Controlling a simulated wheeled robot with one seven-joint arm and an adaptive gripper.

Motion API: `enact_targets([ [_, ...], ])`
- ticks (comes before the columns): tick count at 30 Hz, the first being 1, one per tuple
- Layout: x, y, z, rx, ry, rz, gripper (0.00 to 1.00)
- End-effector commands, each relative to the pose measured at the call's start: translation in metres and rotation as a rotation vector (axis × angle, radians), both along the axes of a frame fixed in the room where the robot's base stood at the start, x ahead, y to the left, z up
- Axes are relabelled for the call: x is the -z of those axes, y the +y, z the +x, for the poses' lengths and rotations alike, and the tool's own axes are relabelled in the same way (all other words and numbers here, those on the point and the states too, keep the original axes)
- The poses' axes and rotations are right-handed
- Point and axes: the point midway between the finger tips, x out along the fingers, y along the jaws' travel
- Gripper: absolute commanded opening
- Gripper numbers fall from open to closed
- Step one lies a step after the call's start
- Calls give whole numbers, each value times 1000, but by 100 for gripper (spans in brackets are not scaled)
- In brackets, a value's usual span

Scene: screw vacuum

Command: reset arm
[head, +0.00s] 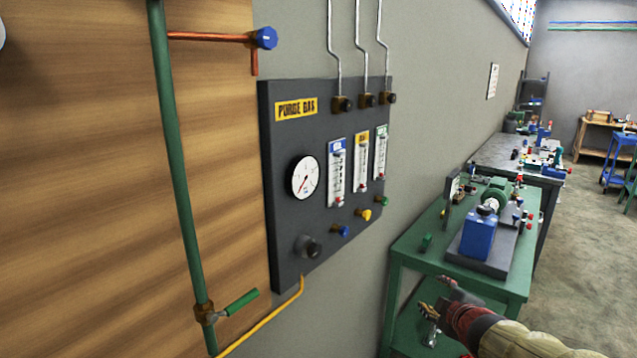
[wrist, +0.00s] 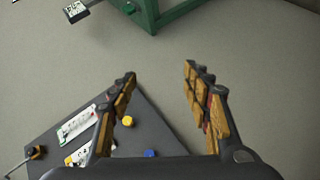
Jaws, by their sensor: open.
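My gripper (head: 436,312) shows at the lower right of the head view, at the end of my arm, in front of the green workbench. In the wrist view my gripper (wrist: 158,85) has its two fingers spread wide with nothing between them. The purge gas panel (head: 285,225) is dark grey and hangs on the wall to the left of my gripper, apart from it. In the wrist view the panel (wrist: 150,120) lies at the lower left, partly hidden behind the left finger.
The green workbench (head: 400,254) carries a blue and green pump (head: 479,234). A green pipe (head: 172,130) runs down the wood board at left, with a green-handled valve (head: 240,302). A yellow pipe (head: 262,325) leaves the panel's bottom. Open floor (head: 580,260) lies at right.

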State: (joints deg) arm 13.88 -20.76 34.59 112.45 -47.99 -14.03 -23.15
Motion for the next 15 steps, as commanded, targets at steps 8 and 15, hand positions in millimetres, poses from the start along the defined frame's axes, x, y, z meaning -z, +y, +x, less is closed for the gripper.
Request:
enact_targets([
  [8,14,-31,-131,561,278,352,49],
  [15,9,26,-270,877,527,661,49],
])
